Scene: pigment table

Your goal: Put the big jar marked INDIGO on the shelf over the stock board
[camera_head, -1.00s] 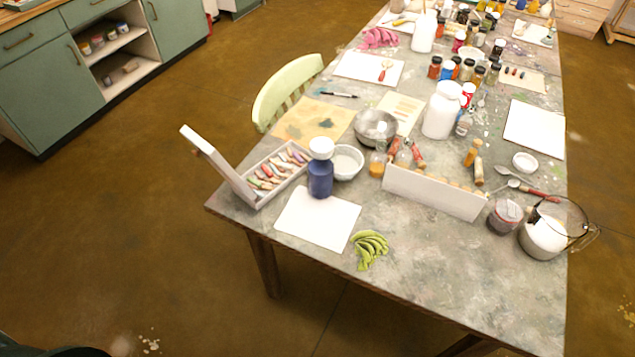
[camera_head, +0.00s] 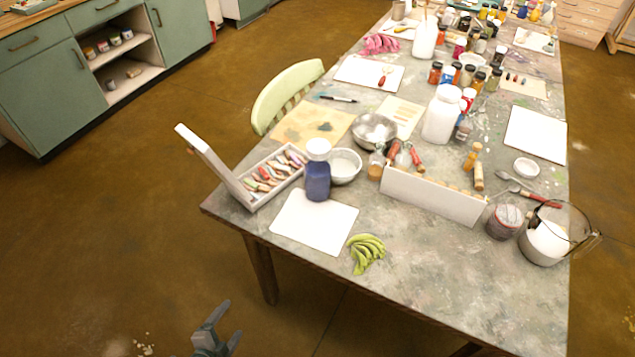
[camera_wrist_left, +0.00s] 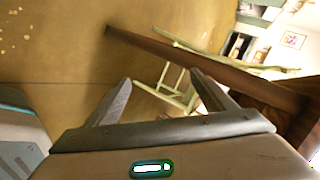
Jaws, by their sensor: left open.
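A dark blue jar (camera_head: 317,182) with a white lid stands upright near the left edge of the table, behind a white sheet (camera_head: 314,222). Its marking is too small to read, so I cannot tell if it says INDIGO. My left gripper (camera_head: 231,320) is open and empty, low in the head view, over the floor in front of the table and well apart from the jar. In the left wrist view its two fingers (camera_wrist_left: 161,80) are spread with nothing between them. I cannot make out a shelf over a stock board. My right gripper is not in view.
An open pastel box (camera_head: 270,177) with a raised lid stands left of the jar. A white bowl (camera_head: 345,166) is close at its right. The front right tabletop is clear.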

